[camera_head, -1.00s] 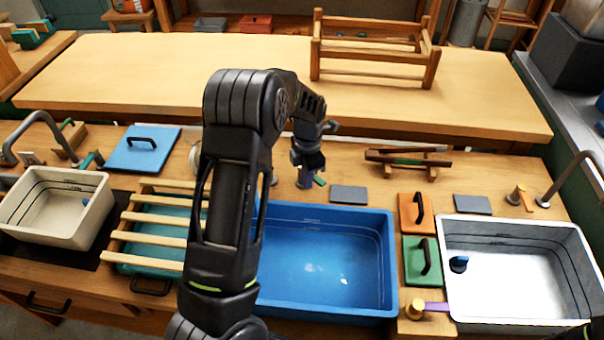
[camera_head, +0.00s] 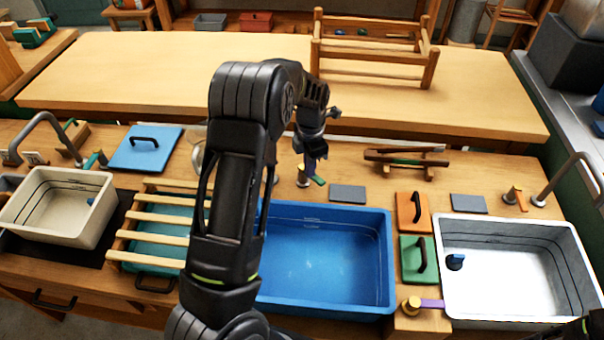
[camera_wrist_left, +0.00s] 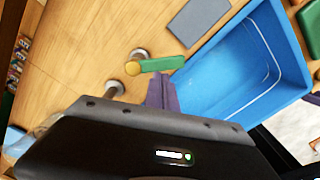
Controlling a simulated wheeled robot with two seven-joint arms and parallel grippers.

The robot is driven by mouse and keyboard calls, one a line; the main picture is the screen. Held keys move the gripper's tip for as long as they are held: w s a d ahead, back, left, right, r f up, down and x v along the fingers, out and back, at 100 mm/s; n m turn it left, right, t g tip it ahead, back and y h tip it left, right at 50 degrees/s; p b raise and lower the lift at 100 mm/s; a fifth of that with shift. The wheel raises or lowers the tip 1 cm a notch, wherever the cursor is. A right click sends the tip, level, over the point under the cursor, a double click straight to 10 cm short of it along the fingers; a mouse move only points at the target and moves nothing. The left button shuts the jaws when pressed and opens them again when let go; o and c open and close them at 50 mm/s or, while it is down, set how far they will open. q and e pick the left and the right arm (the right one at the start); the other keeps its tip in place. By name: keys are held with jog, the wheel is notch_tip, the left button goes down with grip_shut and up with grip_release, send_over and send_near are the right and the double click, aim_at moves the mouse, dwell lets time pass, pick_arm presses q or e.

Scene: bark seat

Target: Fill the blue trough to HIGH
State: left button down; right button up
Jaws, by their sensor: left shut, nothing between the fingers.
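The blue trough (camera_head: 330,296) is set in the bench, its left part hidden behind my left arm in the head view. It also shows in the wrist view (camera_wrist_left: 215,62). Level lines mark its inner wall; I cannot tell any water level. Behind its back edge is a tap with a green lever (camera_head: 318,181); in the wrist view the lever (camera_wrist_left: 162,63) extends from a brass knob (camera_wrist_left: 132,68). My left gripper (camera_head: 311,163) is shut and empty, its purple fingertips (camera_wrist_left: 161,92) close to the lever, seemingly apart from it.
A slatted rack (camera_head: 160,226) lies left of the trough, beyond it a cream basin (camera_head: 55,232). Orange (camera_head: 413,212) and green (camera_head: 419,260) lidded pieces separate the trough from a white basin (camera_head: 510,309). A grey plate (camera_head: 347,193) lies behind the trough.

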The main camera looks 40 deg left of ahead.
pick_arm(q)
jog(key=w+d, duration=0.1)
jog(key=w, duration=0.5)
jog(key=shift+d+f, duration=0.1)
jog(key=shift+f, duration=0.05)
jog(key=shift+f+b, duration=1.4)
jog(key=shift+f, duration=0.5)
dwell(5.3)
